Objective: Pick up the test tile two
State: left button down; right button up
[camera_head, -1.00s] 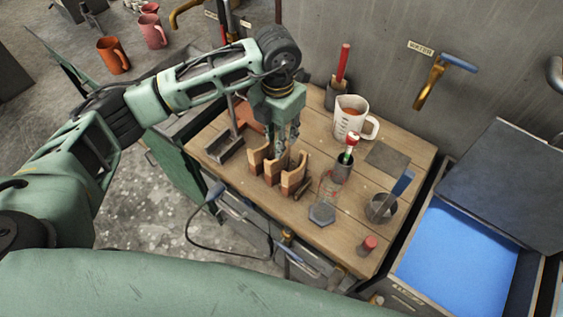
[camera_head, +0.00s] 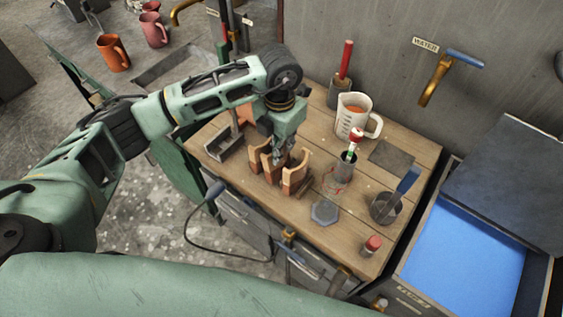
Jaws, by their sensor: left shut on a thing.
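Several curved tan test tiles with reddish-brown lower parts stand upright in a row on the wooden workbench (camera_head: 225,172). One is at the left (camera_head: 255,160), one in the middle (camera_head: 270,172) and one at the right (camera_head: 296,176). My left gripper (camera_head: 279,160) reaches down among them from above and is shut on a tile, which appears to be the middle one. Its fingers hide part of that tile. I cannot read any number on the tiles. The held tile is still low in the row. My right gripper is not in view.
A measuring cup (camera_head: 352,117), a dark cup with a red-tipped brush (camera_head: 346,167), a metal cup (camera_head: 384,209), a hexagonal piece (camera_head: 324,212) and a red-capped jar (camera_head: 371,245) stand to the right. A metal holder (camera_head: 227,148) is at the left. A blue-filled bin (camera_head: 465,255) flanks the bench.

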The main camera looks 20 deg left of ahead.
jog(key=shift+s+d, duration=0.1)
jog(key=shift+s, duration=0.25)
pick_arm(q)
jog(key=shift+w+a+r, duration=0.1)
jog(key=shift+r, duration=0.05)
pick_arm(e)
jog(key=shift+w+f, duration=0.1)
